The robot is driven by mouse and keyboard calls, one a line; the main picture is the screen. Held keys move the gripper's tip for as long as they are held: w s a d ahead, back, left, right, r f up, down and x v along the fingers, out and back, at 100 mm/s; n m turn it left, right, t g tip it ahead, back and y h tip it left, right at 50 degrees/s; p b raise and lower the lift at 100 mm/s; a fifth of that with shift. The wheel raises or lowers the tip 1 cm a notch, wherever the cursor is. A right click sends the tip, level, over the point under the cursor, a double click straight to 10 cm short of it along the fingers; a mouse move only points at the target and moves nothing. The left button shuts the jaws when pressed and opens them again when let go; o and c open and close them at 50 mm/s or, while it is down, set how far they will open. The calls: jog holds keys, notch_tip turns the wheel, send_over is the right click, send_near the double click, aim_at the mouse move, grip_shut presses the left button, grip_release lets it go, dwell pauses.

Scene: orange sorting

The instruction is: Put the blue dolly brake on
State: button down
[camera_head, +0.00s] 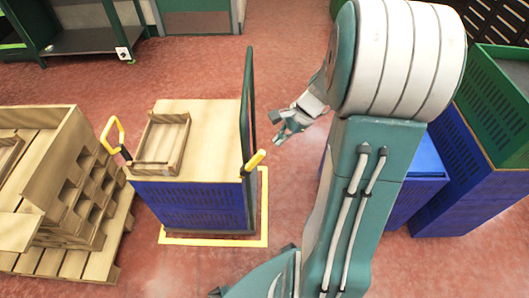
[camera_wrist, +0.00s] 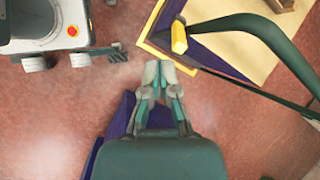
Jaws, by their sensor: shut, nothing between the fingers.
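The blue dolly (camera_head: 193,199) stands inside a yellow floor outline in the head view, with a light wooden top and a dark green push frame on its right side. A yellow handle (camera_head: 254,161) sticks out at its near right corner, and a yellow looped handle (camera_head: 112,135) is at its left. The near-corner handle also shows in the wrist view (camera_wrist: 179,37). My gripper (camera_head: 280,138) is to the right of the dolly, apart from it. In the wrist view my gripper (camera_wrist: 158,72) is shut and empty, just below the yellow handle. I cannot tell which part is the brake.
A wooden tray (camera_head: 181,119) lies on the dolly's top. Wooden crates on a pallet (camera_head: 107,262) stand close to its left. Blue and green crates (camera_head: 479,165) are stacked at the right. Red floor is open behind the dolly.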

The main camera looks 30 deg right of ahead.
jog(key=d+f+m+t+y, duration=0.1)
jog(key=d+f+m+t, duration=0.1)
jog(key=d+f+m, duration=0.5)
notch_tip(320, 180, down, 2)
jog(key=shift+s+d+y, duration=0.3)
jog(key=shift+d+y, duration=0.1)
jog(key=shift+d, duration=0.3)
send_near(251, 165)
jog(key=shift+w+f, duration=0.9)
jog(key=shift+f, duration=1.6)
jog(key=shift+a, duration=0.45)
jog(key=shift+r, duration=0.1)
jog(key=shift+w+a+r+h, duration=0.15)
jog(key=shift+h, duration=0.15)
